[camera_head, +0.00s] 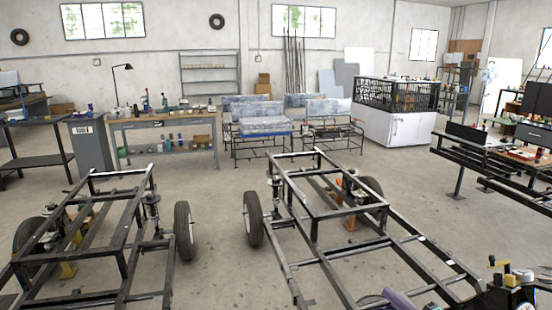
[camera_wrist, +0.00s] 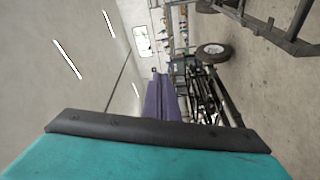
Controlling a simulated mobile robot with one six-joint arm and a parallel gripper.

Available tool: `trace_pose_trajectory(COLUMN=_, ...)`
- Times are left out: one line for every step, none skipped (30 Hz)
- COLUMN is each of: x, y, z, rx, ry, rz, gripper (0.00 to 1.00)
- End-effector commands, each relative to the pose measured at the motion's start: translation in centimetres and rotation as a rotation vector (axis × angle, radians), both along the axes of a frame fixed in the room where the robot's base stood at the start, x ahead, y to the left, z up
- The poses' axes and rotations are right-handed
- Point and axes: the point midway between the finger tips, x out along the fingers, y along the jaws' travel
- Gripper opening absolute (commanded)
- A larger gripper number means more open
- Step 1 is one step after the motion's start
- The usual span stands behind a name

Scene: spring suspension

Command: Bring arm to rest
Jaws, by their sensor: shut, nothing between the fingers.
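My gripper (camera_wrist: 160,80) shows in the wrist view as narrow purple fingers beyond a teal body with a black edge. The fingers are together with nothing between them. In the head view a purple part of my gripper (camera_head: 397,299) shows at the bottom edge, in front of the right vehicle frame (camera_head: 372,240). Most of my arm is out of view there. The wrist view is turned on its side. It shows a wheel (camera_wrist: 212,52) and dark frame bars beyond the fingers.
A second vehicle frame (camera_head: 120,245) stands at the left, with a wheel (camera_head: 184,231) on its right side. A workbench (camera_head: 165,122), a white cabinet (camera_head: 392,125) and a dark bench (camera_head: 490,160) stand farther back. Open concrete floor lies between the frames.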

Motion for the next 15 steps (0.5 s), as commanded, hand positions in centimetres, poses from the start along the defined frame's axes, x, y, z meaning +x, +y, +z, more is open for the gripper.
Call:
trace_pose_trajectory(x=0.7, y=1.3, z=-0.7, rx=0.021, ry=0.01, rz=0.0, gripper=0.0)
trace_pose_trajectory(x=1.2, y=2.0, z=-1.0, rx=0.032, ry=0.015, rz=-0.004, gripper=0.0)
trace_pose_trajectory(x=1.7, y=2.7, z=-1.5, rx=0.047, ry=0.024, rz=-0.013, gripper=0.0)
trace_pose_trajectory(x=2.1, y=3.3, z=-1.9, rx=0.059, ry=0.03, rz=-0.017, gripper=0.0)
trace_pose_trajectory(x=2.5, y=3.8, z=-2.3, rx=0.07, ry=0.039, rz=-0.025, gripper=0.0)
trace_pose_trajectory(x=3.0, y=4.6, z=-2.8, rx=0.086, ry=0.049, rz=-0.035, gripper=0.0)
trace_pose_trajectory(x=3.3, y=5.1, z=-3.2, rx=0.098, ry=0.058, rz=-0.043, gripper=0.0)
trace_pose_trajectory(x=3.7, y=5.6, z=-3.7, rx=0.11, ry=0.068, rz=-0.054, gripper=0.0)
trace_pose_trajectory(x=4.1, y=6.3, z=-4.3, rx=0.126, ry=0.081, rz=-0.066, gripper=0.0)
trace_pose_trajectory(x=4.5, y=6.8, z=-4.8, rx=0.138, ry=0.093, rz=-0.077, gripper=0.0)
trace_pose_trajectory(x=4.8, y=7.3, z=-5.3, rx=0.15, ry=0.104, rz=-0.088, gripper=0.0)
trace_pose_trajectory(x=5.1, y=7.9, z=-6.0, rx=0.166, ry=0.122, rz=-0.104, gripper=0.0)
trace_pose_trajectory(x=5.4, y=8.4, z=-6.6, rx=0.178, ry=0.135, rz=-0.117, gripper=0.0)
trace_pose_trajectory(x=5.7, y=8.8, z=-7.2, rx=0.19, ry=0.15, rz=-0.132, gripper=0.0)
trace_pose_trajectory(x=6.0, y=9.4, z=-8.0, rx=0.207, ry=0.172, rz=-0.15, gripper=0.0)
